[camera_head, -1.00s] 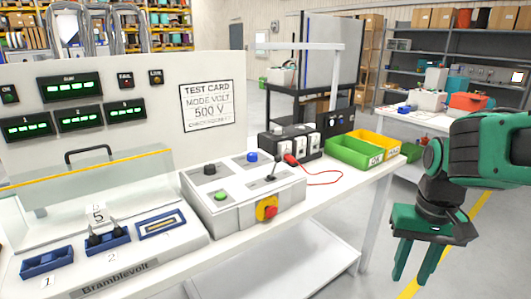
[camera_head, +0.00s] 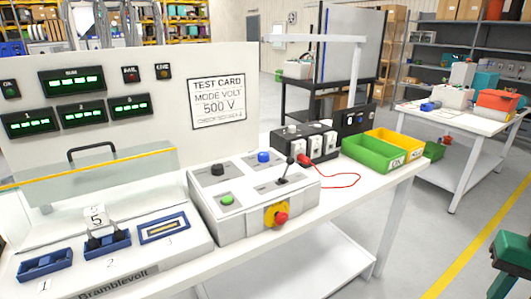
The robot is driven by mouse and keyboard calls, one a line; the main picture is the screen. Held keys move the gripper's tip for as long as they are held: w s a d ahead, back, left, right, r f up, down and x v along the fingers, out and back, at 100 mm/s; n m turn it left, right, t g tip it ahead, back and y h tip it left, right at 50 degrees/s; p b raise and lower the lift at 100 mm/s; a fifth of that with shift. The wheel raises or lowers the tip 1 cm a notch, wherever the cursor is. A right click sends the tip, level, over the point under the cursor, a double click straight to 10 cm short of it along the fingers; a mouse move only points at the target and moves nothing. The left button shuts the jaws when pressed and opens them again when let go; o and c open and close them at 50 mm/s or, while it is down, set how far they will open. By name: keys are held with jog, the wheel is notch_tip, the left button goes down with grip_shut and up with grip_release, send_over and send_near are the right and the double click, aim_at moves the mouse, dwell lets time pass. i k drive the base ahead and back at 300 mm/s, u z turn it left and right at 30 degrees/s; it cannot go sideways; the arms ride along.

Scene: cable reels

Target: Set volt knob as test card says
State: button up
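The test card (camera_head: 216,101) is on the upright white panel and reads "MODE VOLT 500 V", with a smaller line below that is hard to read. The grey control box (camera_head: 236,232) stands on the bench in front of it. It carries a black knob (camera_head: 217,169), a blue knob or button (camera_head: 263,156), a green button (camera_head: 227,200) and a black lever (camera_head: 286,170). Their labels and settings are too small to read, so I cannot tell which is the volt knob. My gripper (camera_head: 511,255) is cut off at the lower right edge, well away from the box; its fingertips are not clear.
A red emergency stop (camera_head: 280,218) on yellow is at the box's front. A red lead (camera_head: 343,181) lies beside the black socket unit (camera_head: 307,143). Green (camera_head: 372,153) and yellow (camera_head: 396,143) bins stand right. Floor is open at right.

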aim_at(263, 157)
jog(key=z, duration=0.1)
jog(key=i, duration=0.55)
jog(key=u, duration=1.05)
